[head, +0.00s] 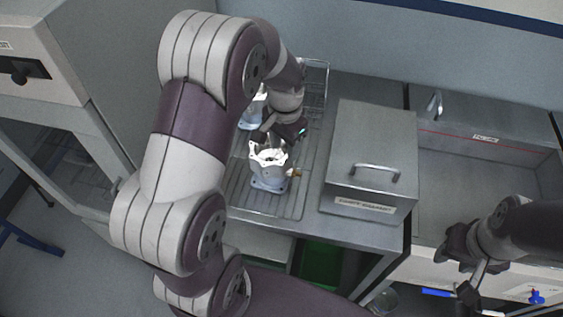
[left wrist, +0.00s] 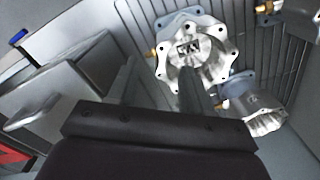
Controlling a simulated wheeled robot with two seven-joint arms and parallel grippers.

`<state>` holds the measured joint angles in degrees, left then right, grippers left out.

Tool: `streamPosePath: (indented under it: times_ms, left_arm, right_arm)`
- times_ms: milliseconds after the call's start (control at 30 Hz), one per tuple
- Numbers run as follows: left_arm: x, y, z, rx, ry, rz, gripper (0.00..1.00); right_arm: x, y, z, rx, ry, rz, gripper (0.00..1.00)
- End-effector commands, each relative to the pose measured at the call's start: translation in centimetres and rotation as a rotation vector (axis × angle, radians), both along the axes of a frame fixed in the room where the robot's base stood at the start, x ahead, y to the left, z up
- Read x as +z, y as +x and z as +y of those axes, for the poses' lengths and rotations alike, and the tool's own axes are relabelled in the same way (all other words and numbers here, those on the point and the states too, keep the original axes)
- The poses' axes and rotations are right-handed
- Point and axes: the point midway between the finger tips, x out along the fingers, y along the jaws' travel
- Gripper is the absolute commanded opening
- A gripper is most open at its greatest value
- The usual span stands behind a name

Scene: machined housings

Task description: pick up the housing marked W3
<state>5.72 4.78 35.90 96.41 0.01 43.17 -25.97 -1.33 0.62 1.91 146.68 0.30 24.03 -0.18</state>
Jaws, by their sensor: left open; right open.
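A white-grey flanged housing (head: 268,168) with a brass fitting stands on the wire rack. In the left wrist view this housing (left wrist: 205,62) shows dark characters on its top face, turned and too blurred to read surely. A second housing (head: 252,108) is behind it, partly hidden by my arm; it also shows in the left wrist view (left wrist: 262,108). My left gripper (head: 272,134) is open, just behind and above the front housing; its fingers (left wrist: 158,88) point towards it, with nothing held. My right gripper (head: 463,274) is open and empty at the lower right.
A third housing (left wrist: 292,10) is cut off at the wrist view's corner. The wire rack (head: 290,205) lies left of a lidded grey box (head: 375,140) with a handle. A sink basin (head: 480,185) is at the right. A grey cabinet (head: 50,50) stands far left.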

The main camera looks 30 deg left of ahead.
Motion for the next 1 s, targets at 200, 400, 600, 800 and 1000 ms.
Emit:
streamPosePath:
  times_ms: [200,400,600,800,1000]
  left_arm:
    - [-3.2,0.0,0.0,0.001,0.0,0.0,0.5]
    - [-6.5,0.5,0.2,0.002,0.0,0.001,0.5]
    - [-8.5,0.6,0.2,0.002,0.0,-0.005,0.5]
    - [-8.6,0.6,0.2,0.002,0.0,-0.005,0.33]
    - [-8.5,0.6,0.2,0.002,0.001,-0.004,0.0]
  right_arm:
    - [0.9,0.0,0.0,0.0,0.0,0.0,0.43]
    - [2.7,0.0,0.0,0.0,0.0,-0.001,0.43]
    - [2.7,0.0,0.0,0.0,0.0,0.0,0.43]
    - [2.6,0.0,0.0,0.0,0.0,0.0,0.43]
    - [2.6,0.0,0.0,0.0,0.0,0.0,0.43]
